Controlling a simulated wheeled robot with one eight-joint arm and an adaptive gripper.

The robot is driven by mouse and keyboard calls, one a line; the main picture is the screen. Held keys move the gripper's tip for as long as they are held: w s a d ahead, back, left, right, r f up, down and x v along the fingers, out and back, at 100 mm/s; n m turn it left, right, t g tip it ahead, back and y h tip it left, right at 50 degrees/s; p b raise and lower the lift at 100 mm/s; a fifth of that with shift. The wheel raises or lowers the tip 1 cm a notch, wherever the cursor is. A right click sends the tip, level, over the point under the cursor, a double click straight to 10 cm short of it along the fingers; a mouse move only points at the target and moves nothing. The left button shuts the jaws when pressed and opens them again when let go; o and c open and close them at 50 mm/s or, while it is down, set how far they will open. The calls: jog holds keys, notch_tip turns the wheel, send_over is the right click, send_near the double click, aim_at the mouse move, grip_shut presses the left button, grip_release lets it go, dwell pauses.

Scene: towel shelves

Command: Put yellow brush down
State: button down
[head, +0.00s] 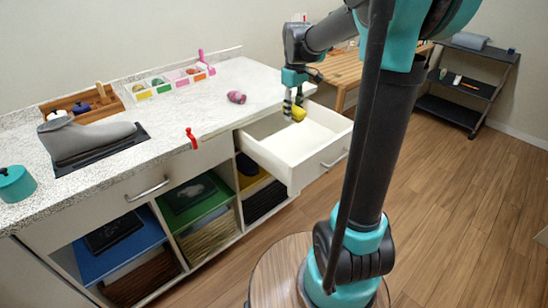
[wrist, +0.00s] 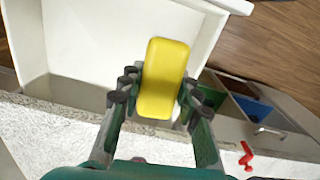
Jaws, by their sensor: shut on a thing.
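The yellow brush (wrist: 165,78) is a rounded yellow block between the two fingers of my gripper (wrist: 158,90) in the wrist view. My gripper is shut on it. In the head view the brush (head: 299,113) shows small and yellow at the tip of my gripper (head: 294,105). It is over the open white drawer (head: 306,165), near its back left part. The drawer's inside also shows behind the brush in the wrist view (wrist: 85,40). I cannot tell whether the brush touches the drawer floor.
The drawer looks otherwise empty.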

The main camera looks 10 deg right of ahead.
aim_at(289, 161)
jog(key=shift+w+a+r, duration=0.15)
jog(key=shift+a, duration=0.25)
notch_tip(289, 161, down, 20)
jog(key=shift+r, duration=0.2)
dwell(0.4)
jog(key=shift+f, duration=0.35)
jog(key=c, duration=1.1)
grip_release()
jog(key=shift+o, duration=0.2)
jog(key=shift+r, duration=0.1)
notch_tip(289, 161, up, 18)
jog(key=shift+a+f, duration=0.15)
jog(key=shift+f, duration=0.1)
jog(key=shift+s, duration=0.2)
